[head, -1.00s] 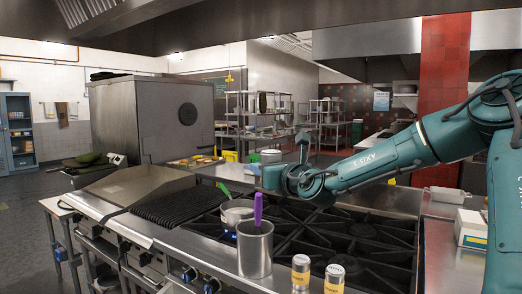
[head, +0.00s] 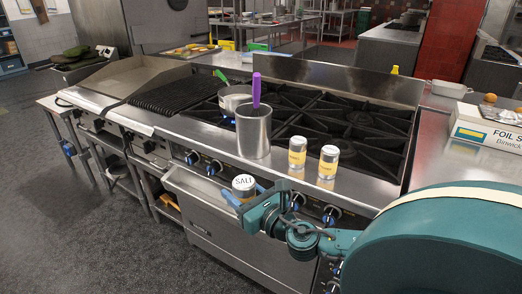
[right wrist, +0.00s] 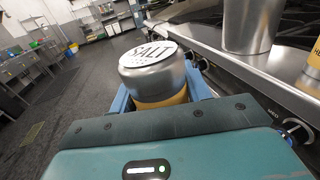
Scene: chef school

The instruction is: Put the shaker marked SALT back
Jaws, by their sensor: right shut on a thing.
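The shaker marked SALT (head: 243,186) is upright, with a silver body, a white lettered lid and a yellow band. My right gripper (head: 246,202) is shut on it and holds it in front of the stove's front edge. In the right wrist view the SALT shaker (right wrist: 152,72) sits between the blue fingers (right wrist: 160,95), its lid facing up. Two similar silver shakers with yellow labels, one (head: 297,153) and another (head: 328,163), stand on the stove's front ledge to the right. My left gripper is not in view.
A metal canister (head: 253,133) with a purple-handled utensil stands on the ledge, left of the two shakers. A pot (head: 234,97) sits behind it by the burners (head: 345,125). A foil box (head: 487,127) lies on the right counter. The ledge between canister and shakers is clear.

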